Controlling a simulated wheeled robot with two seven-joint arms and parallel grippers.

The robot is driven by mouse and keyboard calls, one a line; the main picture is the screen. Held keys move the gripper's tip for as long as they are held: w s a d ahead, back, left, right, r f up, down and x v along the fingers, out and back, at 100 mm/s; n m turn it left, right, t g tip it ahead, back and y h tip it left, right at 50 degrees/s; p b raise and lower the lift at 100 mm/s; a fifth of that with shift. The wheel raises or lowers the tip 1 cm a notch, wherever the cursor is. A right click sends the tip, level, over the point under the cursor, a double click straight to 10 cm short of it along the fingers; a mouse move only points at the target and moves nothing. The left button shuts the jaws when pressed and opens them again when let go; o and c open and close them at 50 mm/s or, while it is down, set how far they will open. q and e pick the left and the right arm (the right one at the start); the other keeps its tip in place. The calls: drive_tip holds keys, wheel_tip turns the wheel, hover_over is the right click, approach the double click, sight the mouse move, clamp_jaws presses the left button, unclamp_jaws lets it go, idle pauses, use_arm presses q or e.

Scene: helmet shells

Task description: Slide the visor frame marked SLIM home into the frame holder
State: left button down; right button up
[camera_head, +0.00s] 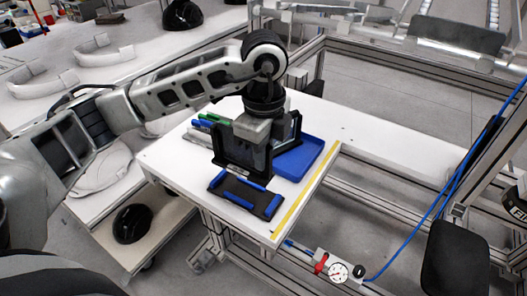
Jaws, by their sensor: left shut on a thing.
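My left gripper (257,140) points down over the white table, inside a black upright frame (236,172) with posts at both sides. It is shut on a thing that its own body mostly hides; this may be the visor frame. I cannot tell which black parts belong to the visor frame and which to the holder. A small pale label shows on the black frame's front, too small to read. A flat black piece with blue edges (243,193) lies on the table just in front. My right gripper is not in view.
A blue tray (312,152) lies right of the black frame. Green and blue items (205,121) lie at its left. A yellow strip (303,199) runs along the table's right edge. A gauge (338,272) with a blue hose sits below. The tabletop's back right is clear.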

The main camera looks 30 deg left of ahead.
sight(264, 176)
use_arm(q)
drive_tip(key=shift+d, duration=0.1)
drive_tip(key=shift+f+b, duration=0.7)
drive_tip(key=shift+f, duration=0.15)
drive_tip(key=shift+f+b, duration=0.7)
drive_tip(key=shift+f, duration=0.15)
drive_tip(key=shift+f+b, duration=0.9)
drive_tip(key=shift+f, duration=0.3)
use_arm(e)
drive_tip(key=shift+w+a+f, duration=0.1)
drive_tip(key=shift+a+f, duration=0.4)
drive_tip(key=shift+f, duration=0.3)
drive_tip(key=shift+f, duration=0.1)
